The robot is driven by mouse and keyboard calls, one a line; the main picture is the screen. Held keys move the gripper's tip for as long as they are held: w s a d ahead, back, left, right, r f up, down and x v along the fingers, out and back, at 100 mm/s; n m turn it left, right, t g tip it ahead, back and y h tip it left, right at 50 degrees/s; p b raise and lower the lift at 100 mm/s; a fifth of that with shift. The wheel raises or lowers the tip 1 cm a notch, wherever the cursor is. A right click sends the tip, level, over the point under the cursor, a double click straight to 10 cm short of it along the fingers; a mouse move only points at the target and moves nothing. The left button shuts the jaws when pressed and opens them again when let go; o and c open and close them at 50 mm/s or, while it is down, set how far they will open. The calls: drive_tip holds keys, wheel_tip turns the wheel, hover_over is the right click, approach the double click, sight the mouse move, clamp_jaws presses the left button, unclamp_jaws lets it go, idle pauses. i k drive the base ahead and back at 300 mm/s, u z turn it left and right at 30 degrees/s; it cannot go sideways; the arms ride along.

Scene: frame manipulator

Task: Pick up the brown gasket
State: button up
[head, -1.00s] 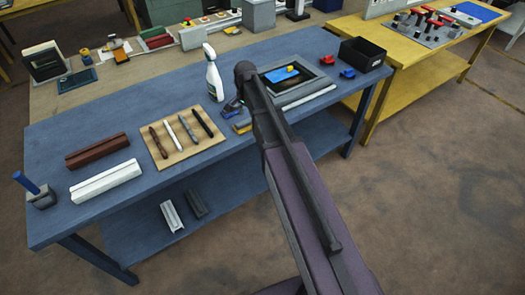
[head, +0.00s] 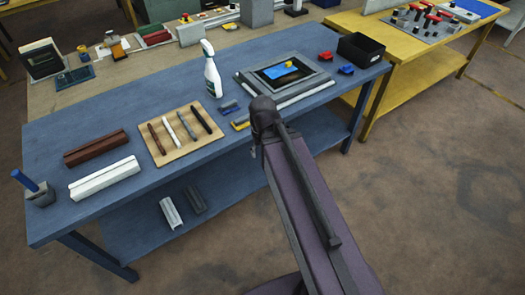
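The brown gasket (head: 157,139) is a thin dark brown strip. It lies at the left end of a row on a tan board (head: 189,149) on the blue bench, beside a white strip (head: 170,130), a grey strip (head: 184,125) and a black strip (head: 201,120). My gripper (head: 256,142) is at the end of my arm, by the bench's front edge, right of the board and apart from the gasket. My arm's end hides most of it, so I cannot see its fingers clearly.
A brown profile (head: 97,149) and a white profile (head: 105,179) lie left of the board. A spray bottle (head: 212,75) stands behind it. A grey frame (head: 284,79) and a black bin (head: 361,51) are to the right. Small blue and yellow pieces (head: 240,123) lie near my arm.

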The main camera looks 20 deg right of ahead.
sight(158, 142)
drive_tip(key=k, duration=1.35)
drive_tip(key=u, duration=0.5)
drive_tip(key=i, duration=1.65)
drive_tip(key=u, duration=0.1)
